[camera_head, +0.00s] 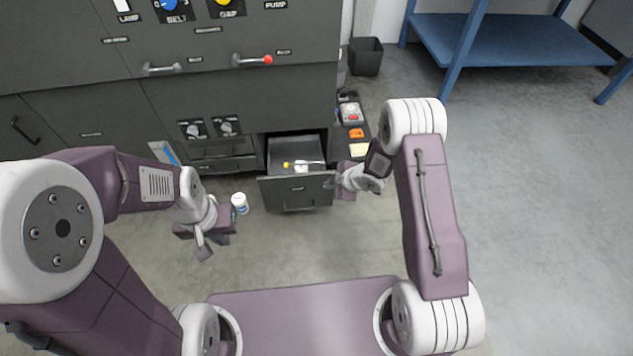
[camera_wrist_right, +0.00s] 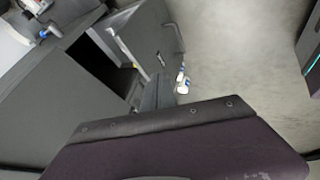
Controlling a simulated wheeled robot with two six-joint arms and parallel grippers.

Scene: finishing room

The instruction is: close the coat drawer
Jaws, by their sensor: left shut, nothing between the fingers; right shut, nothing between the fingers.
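The coat drawer (camera_head: 296,190) is pulled out of the dark cabinet (camera_head: 240,95) low at the middle of the head view. A few small things, one yellow-tipped, lie inside it. My right gripper (camera_head: 341,186) is shut and empty, at the right end of the drawer front; I cannot tell whether it touches. The right wrist view shows the drawer (camera_wrist_right: 158,92) jutting from the cabinet side, partly hidden by my own wrist. My left gripper (camera_head: 203,243) is shut and empty, low to the left of the drawer, near the floor.
A white jar (camera_head: 240,203) stands on the floor between my left gripper and the drawer. A tray of small items (camera_head: 351,115) is right of the cabinet, with a dark bin (camera_head: 366,56) behind. A blue bench (camera_head: 500,40) stands back right. The floor at right is clear.

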